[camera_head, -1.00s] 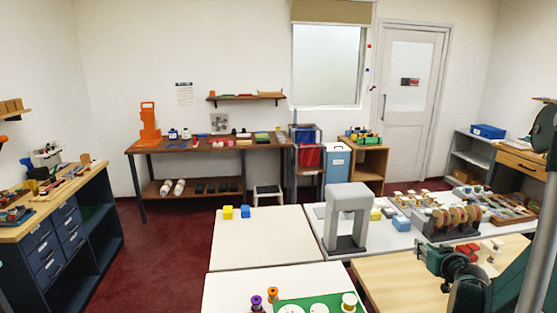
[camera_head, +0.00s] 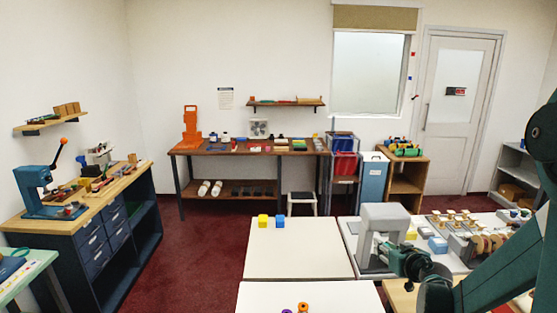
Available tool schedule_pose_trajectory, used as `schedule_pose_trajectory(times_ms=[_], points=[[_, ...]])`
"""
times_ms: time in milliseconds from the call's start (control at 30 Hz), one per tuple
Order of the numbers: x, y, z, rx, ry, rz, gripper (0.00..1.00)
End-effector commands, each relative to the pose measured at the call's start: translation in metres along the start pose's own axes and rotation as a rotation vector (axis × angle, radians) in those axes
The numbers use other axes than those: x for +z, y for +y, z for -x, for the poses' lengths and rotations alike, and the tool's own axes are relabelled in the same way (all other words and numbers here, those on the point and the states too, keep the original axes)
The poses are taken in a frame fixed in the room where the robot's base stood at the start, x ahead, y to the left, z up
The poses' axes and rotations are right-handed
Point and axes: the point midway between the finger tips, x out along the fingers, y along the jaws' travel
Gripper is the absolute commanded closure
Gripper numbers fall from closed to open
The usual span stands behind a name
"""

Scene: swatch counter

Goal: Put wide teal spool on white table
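I cannot make out a wide teal spool in this view. A white-topped table (camera_head: 340,297) is at the bottom middle, cut off by the lower edge. A paler cream-white table (camera_head: 310,262) stands behind it; I cannot tell which one is the white table. An orange spool (camera_head: 302,307) and a purple spool (camera_head: 286,311) show on the near table at the bottom edge.
A grey arch-shaped stand (camera_head: 383,222) and several spools are on the table at right. A workbench (camera_head: 95,200) stands at left. Red floor lies between.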

Motion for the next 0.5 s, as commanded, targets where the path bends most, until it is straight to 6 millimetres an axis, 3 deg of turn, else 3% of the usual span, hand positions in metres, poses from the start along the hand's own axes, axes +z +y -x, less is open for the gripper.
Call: schedule_pose_trajectory(times_ms=[300, 500], points=[[-0.034, -0.092, -0.005, -0.103, 0.0, 0.043, 0.87], [-0.047, -0.139, -0.005, -0.156, 0.0, 0.065, 0.87]])
